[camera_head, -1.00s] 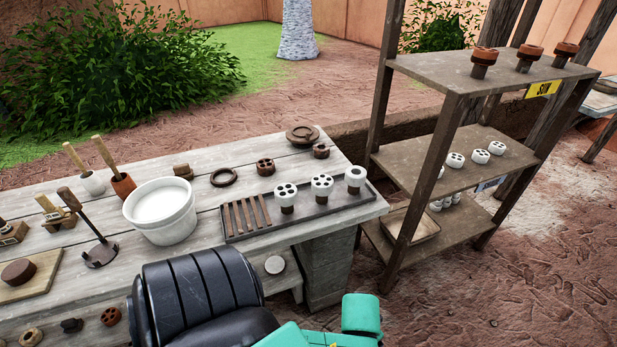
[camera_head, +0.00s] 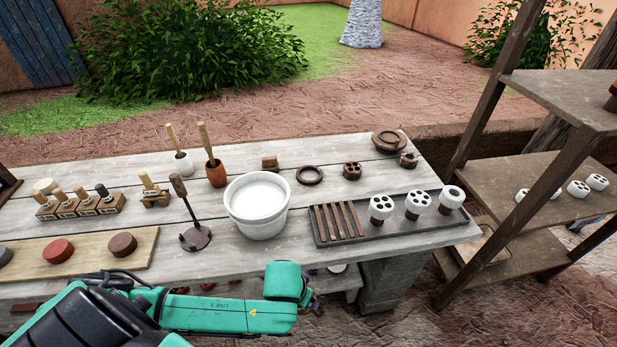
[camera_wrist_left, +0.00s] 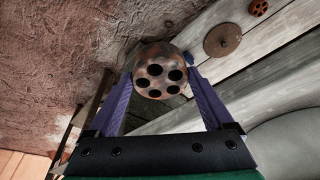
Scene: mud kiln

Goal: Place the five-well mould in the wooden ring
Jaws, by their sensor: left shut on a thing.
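A round, mottled brown mould with several dark wells (camera_wrist_left: 158,77) is in my left gripper (camera_wrist_left: 160,85) in the left wrist view. Both fingers are closed on its sides, and its welled face points to the camera. The dark wooden ring (camera_head: 310,175) lies flat on the table near its back edge in the head view, apart from the gripper. My left arm crosses the bottom of the head view in front of the table; its fingers and the mould are not clear there. My right gripper is not in view.
A white bucket (camera_head: 257,207) stands left of a dark tray (camera_head: 399,229) bearing bars and white-topped pieces. A brown welled piece (camera_head: 352,171) sits right of the ring, with a brown disc (camera_head: 389,140) behind. A wooden shelf (camera_head: 536,172) stands at right. Tools fill the table's left.

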